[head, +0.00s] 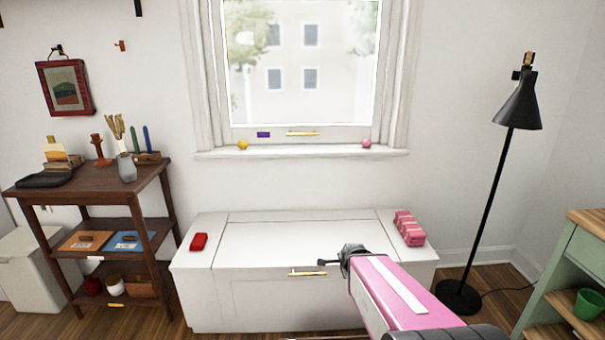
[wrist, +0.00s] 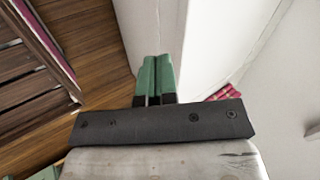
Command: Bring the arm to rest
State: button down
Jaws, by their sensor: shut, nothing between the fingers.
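My pink arm reaches in from the lower right of the head view, with my gripper (head: 326,262) at its far end, in front of the white chest. In the wrist view the two green fingers of my gripper (wrist: 155,75) are side by side and shut, with nothing held. The white chest (head: 275,245) stands under the window, its lid flat and closed, with a gold handle (head: 308,273) on the front. In the head view the gripper appears close to the handle; I cannot tell whether they touch.
A red box (head: 199,242) and a pink striped bundle (head: 409,228) lie on the chest top. A dark wooden shelf (head: 98,189) stands left, a black floor lamp (head: 497,190) and a green cabinet (head: 563,285) right. The wood floor is bare between chest and shelf.

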jog(key=s+r+n+g, duration=0.3)
jog(key=s+n+g, duration=0.3)
jog(key=n, duration=1)
jog(key=shift+s+r+g, duration=0.35)
jog(key=shift+s+g, duration=0.05)
jog(key=shift+s, duration=0.55)
